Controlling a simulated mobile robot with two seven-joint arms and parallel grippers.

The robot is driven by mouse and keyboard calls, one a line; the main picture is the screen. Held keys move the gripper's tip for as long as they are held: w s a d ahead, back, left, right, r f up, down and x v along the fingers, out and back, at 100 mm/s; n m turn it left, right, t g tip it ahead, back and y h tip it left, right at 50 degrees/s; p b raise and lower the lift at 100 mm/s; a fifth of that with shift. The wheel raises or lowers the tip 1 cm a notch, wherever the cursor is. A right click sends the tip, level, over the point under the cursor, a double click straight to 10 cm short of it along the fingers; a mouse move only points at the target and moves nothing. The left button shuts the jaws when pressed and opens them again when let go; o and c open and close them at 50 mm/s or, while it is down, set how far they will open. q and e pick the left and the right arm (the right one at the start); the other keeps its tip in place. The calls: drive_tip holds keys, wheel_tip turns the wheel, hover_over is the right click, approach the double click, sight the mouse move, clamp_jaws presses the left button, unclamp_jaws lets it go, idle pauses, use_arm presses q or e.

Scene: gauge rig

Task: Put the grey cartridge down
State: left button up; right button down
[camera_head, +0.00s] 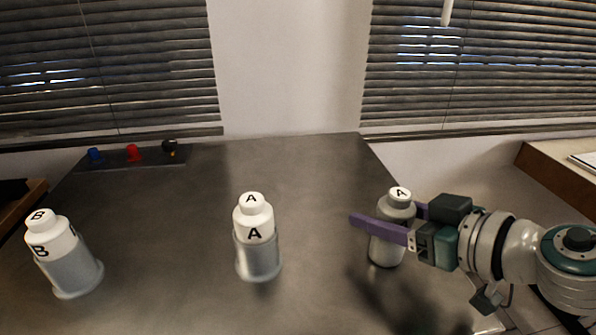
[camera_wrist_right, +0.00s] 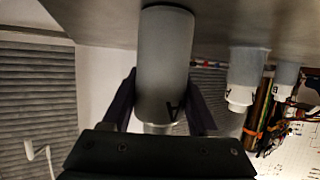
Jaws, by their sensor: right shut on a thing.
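The grey cartridge (camera_head: 386,251) is at the right side of the table, upright, with a white cap marked A. My right gripper (camera_head: 384,214) reaches in from the right, its purple fingers shut around the cartridge's upper part. In the right wrist view the cartridge (camera_wrist_right: 163,62) sits between the two dark fingers (camera_wrist_right: 163,104), its base toward the tabletop. I cannot tell whether its base touches the table. My left gripper is not in view.
A white bottle marked A (camera_head: 255,221) stands in a clear holder (camera_head: 258,262) mid-table. Another marked B (camera_head: 50,236) stands in a holder (camera_head: 75,275) at left. A dark strip (camera_head: 110,160) with blue, red and black knobs lies at the back left. The table (camera_head: 320,180) between is clear.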

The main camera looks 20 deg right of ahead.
drive_tip(key=shift+f, duration=0.1)
drive_tip(key=shift+c, duration=0.8)
unclamp_jaws()
